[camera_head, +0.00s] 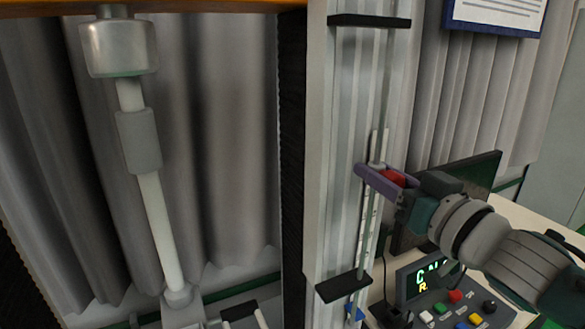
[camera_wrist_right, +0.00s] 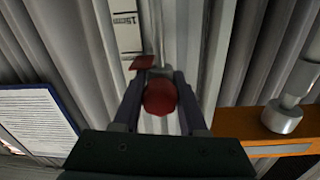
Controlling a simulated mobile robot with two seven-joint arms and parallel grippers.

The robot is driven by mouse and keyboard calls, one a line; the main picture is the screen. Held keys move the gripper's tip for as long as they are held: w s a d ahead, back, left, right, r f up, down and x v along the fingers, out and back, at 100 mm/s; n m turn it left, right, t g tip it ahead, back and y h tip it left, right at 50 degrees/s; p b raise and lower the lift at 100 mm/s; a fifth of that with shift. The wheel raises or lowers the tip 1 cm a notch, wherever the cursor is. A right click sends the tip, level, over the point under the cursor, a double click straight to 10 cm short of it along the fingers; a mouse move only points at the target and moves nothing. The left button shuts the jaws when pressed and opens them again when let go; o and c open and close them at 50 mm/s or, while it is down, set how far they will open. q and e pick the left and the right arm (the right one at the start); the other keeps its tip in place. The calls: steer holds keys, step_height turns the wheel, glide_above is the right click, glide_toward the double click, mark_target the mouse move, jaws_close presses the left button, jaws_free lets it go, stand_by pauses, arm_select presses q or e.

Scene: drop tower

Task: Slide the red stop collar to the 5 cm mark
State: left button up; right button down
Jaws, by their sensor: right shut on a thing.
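The red stop collar (camera_head: 394,177) is on the thin vertical rod (camera_head: 380,95) in front of the pale metal column (camera_head: 340,150). My right gripper (camera_head: 380,176) comes in from the right and is shut on the collar; a purple finger covers part of it. In the right wrist view the collar's round red part (camera_wrist_right: 160,97) sits between the two fingers, and a red flat pointer (camera_wrist_right: 143,63) juts left beside the scale strip (camera_wrist_right: 126,30). The scale strip (camera_head: 369,215) also shows in the head view; its marks are too small to read there. My left gripper is out of view.
Black brackets hold the rod at the top (camera_head: 370,20) and bottom (camera_head: 343,286). A control box (camera_head: 440,290) with lit display and coloured buttons and a dark monitor (camera_head: 480,172) stand at right. A metal cylinder on a white shaft (camera_head: 160,225) stands left before grey curtains.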

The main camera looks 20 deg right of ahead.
steer(key=shift+d+f, duration=0.1)
steer(key=shift+f, duration=0.05)
stand_by(0.6)
step_height(320, 180, down, 15)
steer(key=b, duration=1.3)
steer(key=shift+c, duration=2.4)
jaws_free()
steer(key=s, duration=1)
steer(key=shift+b, duration=0.35)
steer(key=shift+d, duration=0.1)
